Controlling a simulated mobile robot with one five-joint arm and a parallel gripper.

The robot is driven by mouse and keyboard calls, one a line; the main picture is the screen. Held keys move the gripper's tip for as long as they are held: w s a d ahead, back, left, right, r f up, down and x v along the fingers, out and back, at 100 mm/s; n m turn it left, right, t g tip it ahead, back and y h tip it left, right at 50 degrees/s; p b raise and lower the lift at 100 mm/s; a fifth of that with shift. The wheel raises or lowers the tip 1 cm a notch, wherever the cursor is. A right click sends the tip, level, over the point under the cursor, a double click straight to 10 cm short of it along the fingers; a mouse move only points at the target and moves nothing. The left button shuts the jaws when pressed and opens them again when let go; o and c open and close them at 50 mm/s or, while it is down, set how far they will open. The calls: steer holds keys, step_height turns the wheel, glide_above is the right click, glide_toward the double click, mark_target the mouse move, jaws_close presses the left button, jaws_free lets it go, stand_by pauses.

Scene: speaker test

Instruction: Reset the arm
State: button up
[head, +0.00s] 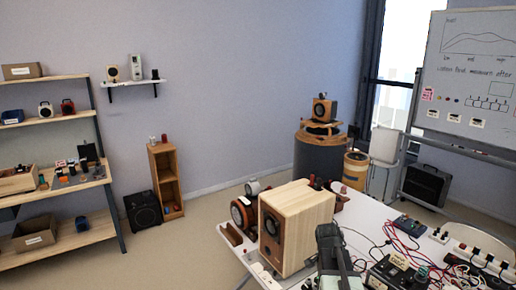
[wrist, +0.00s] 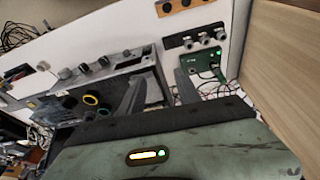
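My arm (head: 335,258) shows at the lower middle of the head view, over the white table (head: 365,213), just right of the wooden speaker box (head: 306,215). In the wrist view my gripper (wrist: 160,80) has its two grey fingers apart, with nothing visible between them. Its green body fills the bottom of that view and hides what lies beneath. A grey device with knobs and yellow and green rings (wrist: 90,98) lies beyond the left finger. A small green circuit board (wrist: 207,62) lies beyond the right finger.
A wooden panel (wrist: 285,70) stands close on the right in the wrist view. Red and black cables (head: 400,232) and a power strip (head: 480,258) crowd the table's right side. Shelves (head: 60,190) stand at the left wall.

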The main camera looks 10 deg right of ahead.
steer(key=s+a+f+n+y, duration=0.1)
steer(key=s+a+n, duration=0.1)
steer(key=a+n, duration=0.5)
steer(key=s+a+f+n+y+b, duration=0.1)
steer(key=a+n, duration=0.6)
steer(key=a, duration=1.2)
steer(key=shift+s+f+g+y, duration=0.15)
steer(key=shift+s+g+y, duration=0.25)
steer(key=shift+s+y, duration=0.2)
